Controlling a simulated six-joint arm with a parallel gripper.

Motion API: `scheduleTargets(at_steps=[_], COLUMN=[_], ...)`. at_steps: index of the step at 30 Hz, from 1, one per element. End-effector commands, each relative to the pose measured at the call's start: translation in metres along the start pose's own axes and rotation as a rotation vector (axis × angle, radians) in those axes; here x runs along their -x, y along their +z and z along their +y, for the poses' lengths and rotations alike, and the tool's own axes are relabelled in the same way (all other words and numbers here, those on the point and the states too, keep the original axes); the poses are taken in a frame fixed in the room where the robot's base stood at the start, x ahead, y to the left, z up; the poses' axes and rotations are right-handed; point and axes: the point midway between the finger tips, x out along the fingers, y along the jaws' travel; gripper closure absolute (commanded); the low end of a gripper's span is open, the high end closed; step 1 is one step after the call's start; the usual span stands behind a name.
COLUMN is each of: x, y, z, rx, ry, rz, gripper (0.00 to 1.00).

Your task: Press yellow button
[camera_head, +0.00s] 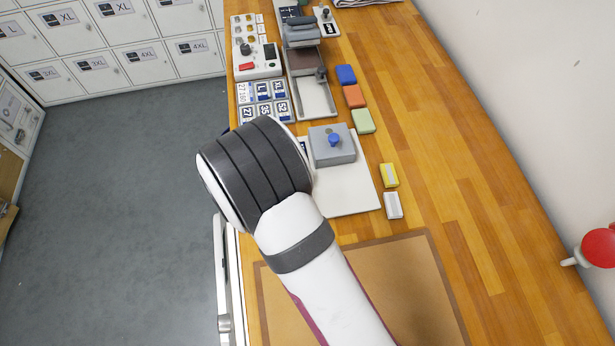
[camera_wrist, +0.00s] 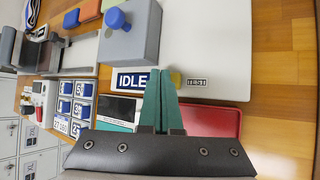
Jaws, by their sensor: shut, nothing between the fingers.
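My gripper (camera_wrist: 162,73) is shut and empty, its two teal fingers together in the wrist view. A small round yellow button (camera_wrist: 177,79) shows right beside the fingertips, partly hidden by them. It sits on a white panel (camera_wrist: 225,60), between a dark IDLE display (camera_wrist: 132,78) and a TEST label (camera_wrist: 196,82). I cannot tell whether the fingers touch the button. In the head view my arm hides both the fingers and the button; the panel (camera_head: 352,195) shows beyond it.
A grey box (camera_head: 332,156) with a blue knob (camera_head: 334,139) stands on the panel. A red tray (camera_wrist: 218,122) lies near the fingers. Size cards (camera_head: 264,97) lie left.

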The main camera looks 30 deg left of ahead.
Motion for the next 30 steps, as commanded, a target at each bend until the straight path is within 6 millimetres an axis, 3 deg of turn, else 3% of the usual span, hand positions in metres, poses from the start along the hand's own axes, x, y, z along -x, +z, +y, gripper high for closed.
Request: scheduleTargets(at_steps=[30], x=[-0.0061], y=[-0.0042], z=[-0.0043], rx=[0.0], ry=[0.0], rz=[0.0], gripper=[1.0])
